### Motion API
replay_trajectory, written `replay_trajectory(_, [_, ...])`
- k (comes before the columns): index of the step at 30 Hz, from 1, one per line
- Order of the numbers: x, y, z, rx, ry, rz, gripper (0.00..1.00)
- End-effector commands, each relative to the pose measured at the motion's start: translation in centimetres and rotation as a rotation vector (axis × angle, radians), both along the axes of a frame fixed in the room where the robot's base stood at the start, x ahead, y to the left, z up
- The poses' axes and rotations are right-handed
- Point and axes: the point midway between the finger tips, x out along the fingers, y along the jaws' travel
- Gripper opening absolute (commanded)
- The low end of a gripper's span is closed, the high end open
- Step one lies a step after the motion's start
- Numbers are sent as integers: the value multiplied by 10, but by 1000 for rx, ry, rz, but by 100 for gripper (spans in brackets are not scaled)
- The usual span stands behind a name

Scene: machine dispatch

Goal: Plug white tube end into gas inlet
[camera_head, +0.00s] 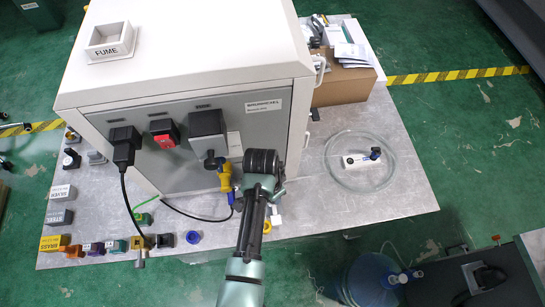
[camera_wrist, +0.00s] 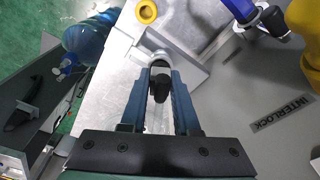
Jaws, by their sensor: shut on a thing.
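My gripper (camera_wrist: 160,82) is in front of the machine's lower front face. Its jaws are shut on a black-tipped piece (camera_wrist: 158,88) with a pale, translucent length below it; I cannot tell whether this is the white tube end. A round white fitting (camera_wrist: 159,58) shows just beyond the fingertips, and contact with it is unclear. In the head view, my wrist hides the fingertips. A coil of clear tube (camera_head: 395,166) lies on the table at right, around a white block (camera_head: 357,161) with a dark fitting. I cannot make out the gas inlet.
The grey machine (camera_head: 185,75) stands behind my gripper, with a yellow connector (camera_head: 225,178) close at left. A yellow ring (camera_wrist: 147,12) lies on the table. Small labelled blocks line the table's left side. Table between gripper and coil is clear. A blue bottle (camera_head: 370,280) stands off the front edge.

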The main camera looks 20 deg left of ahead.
Motion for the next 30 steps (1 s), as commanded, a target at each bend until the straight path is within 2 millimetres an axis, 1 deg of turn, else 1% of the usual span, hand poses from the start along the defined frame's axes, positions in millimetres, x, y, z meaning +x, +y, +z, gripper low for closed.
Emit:
replay_trajectory(1, [-3, -1, -5, -2, 8, -1, 0])
replay_trajectory(12, [-4, -2, -10, -3, 10, 0, 0])
replay_trajectory(27, [-6, -2, -12, -4, 14, 1, 0])
replay_trajectory(28, [-6, -2, -12, -4, 14, 1, 35])
replay_trajectory(30, [-6, -2, -11, -5, 13, 1, 48])
